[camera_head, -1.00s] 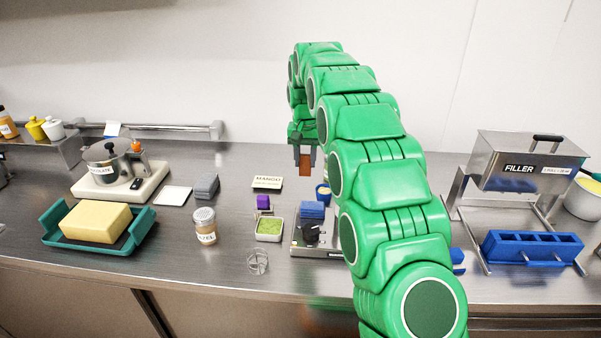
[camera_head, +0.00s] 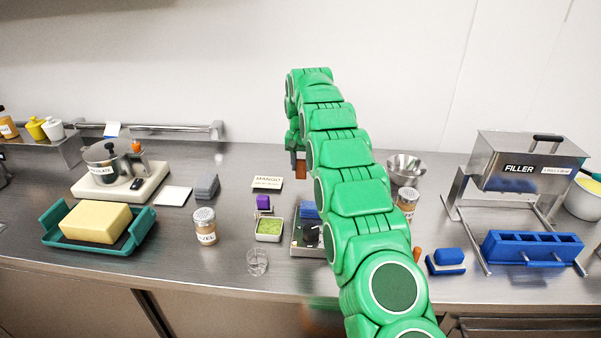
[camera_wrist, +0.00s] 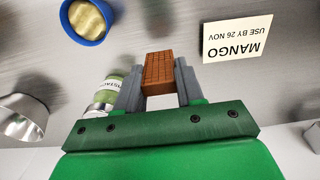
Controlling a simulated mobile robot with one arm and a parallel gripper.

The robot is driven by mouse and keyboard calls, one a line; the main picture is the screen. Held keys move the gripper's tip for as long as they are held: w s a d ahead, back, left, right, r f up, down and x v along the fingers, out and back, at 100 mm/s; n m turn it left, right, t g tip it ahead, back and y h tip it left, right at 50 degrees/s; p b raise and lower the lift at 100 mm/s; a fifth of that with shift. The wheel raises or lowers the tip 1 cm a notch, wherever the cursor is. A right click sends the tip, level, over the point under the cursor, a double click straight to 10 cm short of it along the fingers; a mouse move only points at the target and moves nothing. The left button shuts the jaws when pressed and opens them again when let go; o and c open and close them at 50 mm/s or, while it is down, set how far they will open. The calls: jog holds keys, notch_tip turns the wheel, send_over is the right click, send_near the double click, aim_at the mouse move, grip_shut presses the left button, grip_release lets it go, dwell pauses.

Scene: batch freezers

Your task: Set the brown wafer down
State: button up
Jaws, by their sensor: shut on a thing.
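The brown wafer (camera_wrist: 158,70) is a small block with a grid pattern, held between the two grey fingers of my gripper (camera_wrist: 158,92) in the wrist view. In the head view my gripper (camera_head: 298,168) hangs above the back part of the steel counter, and the wafer (camera_head: 301,170) shows below it. The wafer appears clear of the counter. My green arm hides part of the counter behind and below it.
The MANGO card (camera_head: 267,183) lies just left of my gripper. A blue bowl (camera_wrist: 86,38) and a steel bowl (camera_wrist: 22,118) show in the wrist view.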

jog(key=shift+w+a+f, duration=0.1)
jog(key=shift+w+f, duration=0.15)
jog(key=shift+f, duration=0.1)
jog(key=shift+w+f, duration=0.2)
jog(key=shift+f, duration=1.5)
jog(key=shift+f, duration=0.1)
jog(key=o, duration=1)
